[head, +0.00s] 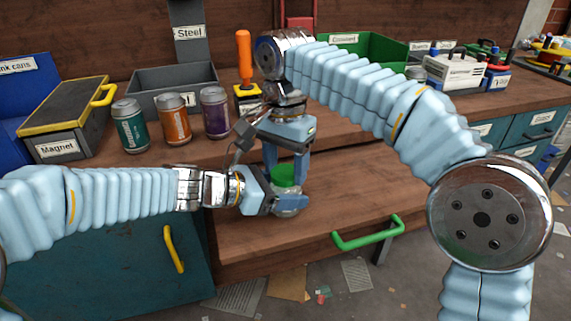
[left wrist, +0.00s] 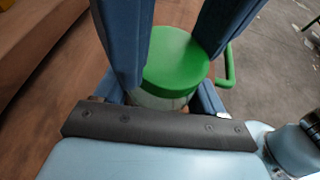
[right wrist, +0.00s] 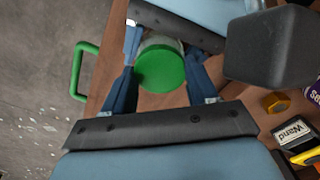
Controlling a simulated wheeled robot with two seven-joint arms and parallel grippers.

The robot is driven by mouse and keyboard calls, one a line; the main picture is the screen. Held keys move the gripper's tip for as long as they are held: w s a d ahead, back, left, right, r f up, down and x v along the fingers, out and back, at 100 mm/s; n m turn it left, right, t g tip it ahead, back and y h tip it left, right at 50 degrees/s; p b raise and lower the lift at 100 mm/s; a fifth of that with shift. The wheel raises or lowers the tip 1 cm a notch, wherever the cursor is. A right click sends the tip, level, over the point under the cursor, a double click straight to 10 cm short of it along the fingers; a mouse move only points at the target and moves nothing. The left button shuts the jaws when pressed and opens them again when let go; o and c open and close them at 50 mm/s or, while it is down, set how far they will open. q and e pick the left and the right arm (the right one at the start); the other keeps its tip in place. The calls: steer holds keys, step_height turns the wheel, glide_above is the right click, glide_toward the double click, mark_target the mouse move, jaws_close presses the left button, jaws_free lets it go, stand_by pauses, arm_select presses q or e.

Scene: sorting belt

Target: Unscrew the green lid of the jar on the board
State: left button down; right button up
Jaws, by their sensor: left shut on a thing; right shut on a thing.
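The jar (head: 289,208) is clear with a green lid (head: 283,174) and stands upright on the wooden board (head: 345,200). My left gripper (head: 284,206) comes in from the left and is shut on the jar's body below the lid. My right gripper (head: 286,177) points down from above and is shut on the lid, one finger on each side. The lid also shows between the right fingers in the left wrist view (left wrist: 178,62) and the right wrist view (right wrist: 160,68). It sits on top of the jar. The fingers hide much of the jar's body.
Teal, orange and purple cans (head: 174,119) stand behind on the left, near a grey bin (head: 171,80) and a magnet box (head: 62,125). An orange-handled tool (head: 244,58) stands behind the jar. The board has a green handle (head: 368,234) at its front and is clear right of the jar.

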steer(key=o, duration=1.2)
steer(key=shift+c, duration=0.2)
step_height(320, 180, up, 4)
steer(key=shift+r, duration=0.2)
steer(key=shift+o, duration=0.2)
steer(key=shift+w+r+m, duration=0.1)
steer(key=shift+r+m, duration=0.4)
steer(key=shift+r, duration=0.05)
step_height(320, 180, up, 2)
steer(key=shift+r+m, duration=0.15)
steer(key=shift+m, duration=0.95)
steer(key=shift+f, duration=3.9)
